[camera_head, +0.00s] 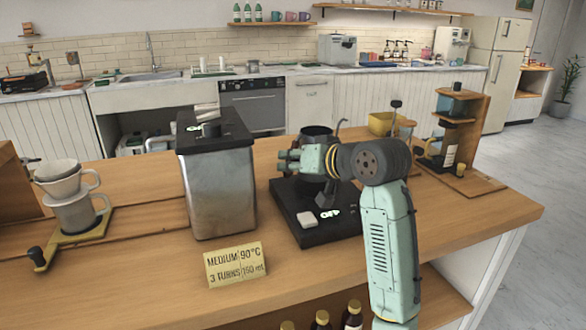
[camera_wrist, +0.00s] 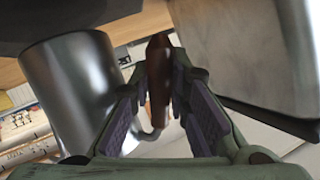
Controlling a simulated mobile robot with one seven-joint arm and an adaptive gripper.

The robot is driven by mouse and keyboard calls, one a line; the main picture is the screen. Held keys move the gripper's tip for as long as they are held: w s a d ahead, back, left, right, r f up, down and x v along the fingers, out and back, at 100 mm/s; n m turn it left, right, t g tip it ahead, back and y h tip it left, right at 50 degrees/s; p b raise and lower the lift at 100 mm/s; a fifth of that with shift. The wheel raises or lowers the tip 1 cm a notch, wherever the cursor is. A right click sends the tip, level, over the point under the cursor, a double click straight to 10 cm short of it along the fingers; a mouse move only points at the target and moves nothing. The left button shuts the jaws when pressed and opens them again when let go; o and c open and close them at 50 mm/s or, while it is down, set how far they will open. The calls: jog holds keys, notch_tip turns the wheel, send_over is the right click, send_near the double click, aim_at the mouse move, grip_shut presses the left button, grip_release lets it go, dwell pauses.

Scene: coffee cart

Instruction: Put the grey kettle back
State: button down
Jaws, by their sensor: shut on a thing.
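The grey kettle (camera_head: 316,132) is at or over the black base plate (camera_head: 290,207), its body mostly hidden by my gripper (camera_head: 287,160). Its thin curved spout points right. In the wrist view the kettle's shiny grey body (camera_wrist: 72,85) stands at the left, and its brown handle (camera_wrist: 158,75) is between the fingers of my gripper (camera_wrist: 163,95). The gripper is shut on that handle. The kettle looks roughly upright in the head view. I cannot tell whether its bottom touches the plate, which shows a lit "OFF" and a pale square at its front.
A tall metal box with a black top (camera_head: 218,190) stands close left of the plate. A yellow sign (camera_head: 236,264) is in front of it. A dripper stand (camera_head: 75,238) is far left. The front right counter is clear.

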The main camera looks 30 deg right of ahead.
jog(key=shift+f, duration=1.15)
jog(key=shift+f, duration=0.2)
jog(key=c, duration=1.5)
grip_release()
jog(key=shift+c, duration=0.2)
jog(key=shift+r, duration=0.15)
jog(key=b+v, duration=0.1)
jog(key=v, duration=1.1)
jog(key=shift+b, duration=0.4)
jog(key=shift+r, duration=0.1)
